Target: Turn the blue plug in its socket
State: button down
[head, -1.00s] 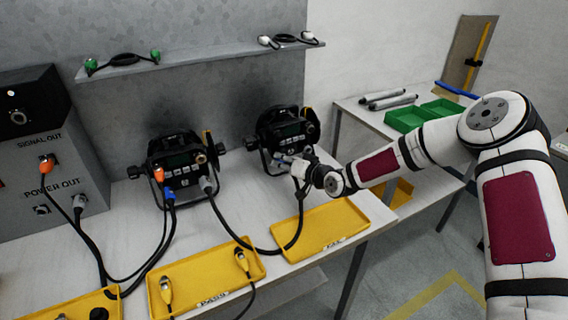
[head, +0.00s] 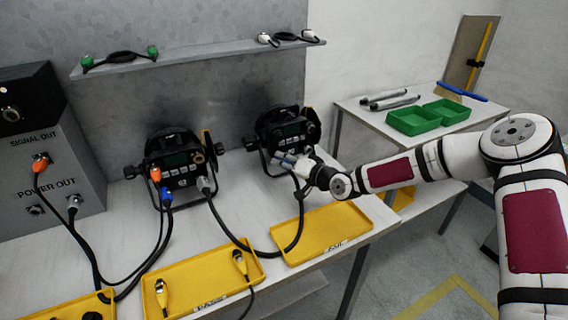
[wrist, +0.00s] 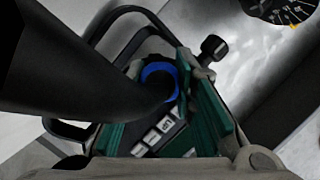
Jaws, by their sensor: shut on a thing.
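The blue plug (wrist: 158,67) shows in the wrist view as a blue ring around a thick black cable, against the face of the right par can. My gripper (head: 297,162) is at the front of that par can (head: 284,132) in the head view, shut on the plug. Its green finger pads lie on either side of the plug in the wrist view. The cable hides part of the plug, and the socket behind it is hidden. The head view barely shows the plug at the gripper. How far it is turned cannot be told.
The left par can (head: 178,165) has orange, blue and grey plugs in its front. A black cable loops across the table beside my gripper. Yellow trays (head: 320,232) line the front edge. Green bins (head: 414,122) stand on the right table. A shelf (head: 200,57) hangs above.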

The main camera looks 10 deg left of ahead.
jog(key=shift+w+r, duration=0.1)
dwell(0.3)
jog(key=c, duration=1.2)
grip_release()
jog(key=shift+c, duration=0.2)
jog(key=shift+d, duration=0.1)
